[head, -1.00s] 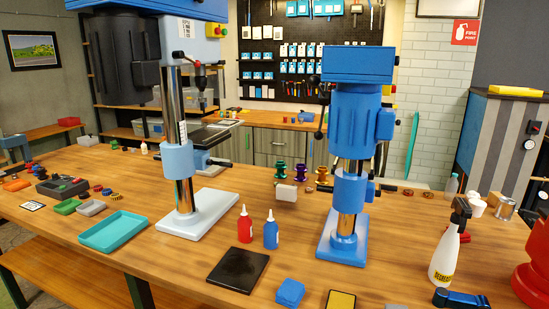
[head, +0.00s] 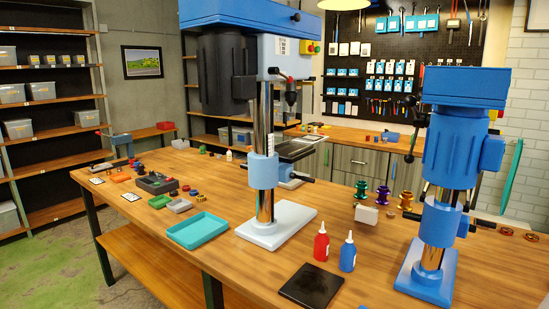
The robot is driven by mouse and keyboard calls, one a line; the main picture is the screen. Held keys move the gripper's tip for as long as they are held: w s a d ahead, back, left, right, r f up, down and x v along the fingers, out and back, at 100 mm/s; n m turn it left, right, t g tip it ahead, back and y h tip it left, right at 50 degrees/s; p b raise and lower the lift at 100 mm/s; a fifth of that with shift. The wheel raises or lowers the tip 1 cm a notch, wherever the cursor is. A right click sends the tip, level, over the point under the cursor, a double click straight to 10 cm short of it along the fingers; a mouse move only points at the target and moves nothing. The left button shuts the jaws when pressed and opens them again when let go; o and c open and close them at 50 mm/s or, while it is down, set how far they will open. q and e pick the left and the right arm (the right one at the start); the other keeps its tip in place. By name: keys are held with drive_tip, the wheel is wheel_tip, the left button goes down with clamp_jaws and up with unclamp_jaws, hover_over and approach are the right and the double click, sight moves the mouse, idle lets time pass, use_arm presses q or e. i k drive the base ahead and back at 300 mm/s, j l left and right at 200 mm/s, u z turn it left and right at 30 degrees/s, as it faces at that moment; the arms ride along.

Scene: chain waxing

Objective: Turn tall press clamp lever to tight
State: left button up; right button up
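The taller drill press (head: 228,65) stands on the table with a pale blue head, dark motor housing and white base (head: 262,228). A light blue collar (head: 262,171) sits around its bare steel column. A short dark lever (head: 303,178) shows to the right of the collar; whether it belongs to the collar and how tight it is, I cannot tell. A shorter, all-blue press (head: 458,150) stands to the right, with its own short dark lever (head: 484,224) beside its lower collar. Neither of my grippers is in view.
On the wooden table (head: 250,270), a teal tray (head: 198,231) lies left of the white base. Green floor (head: 75,260) is open at the left.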

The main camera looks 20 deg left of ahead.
sight(244, 166)
drive_tip(key=j+z, duration=0.15)
drive_tip(key=j, duration=2.2)
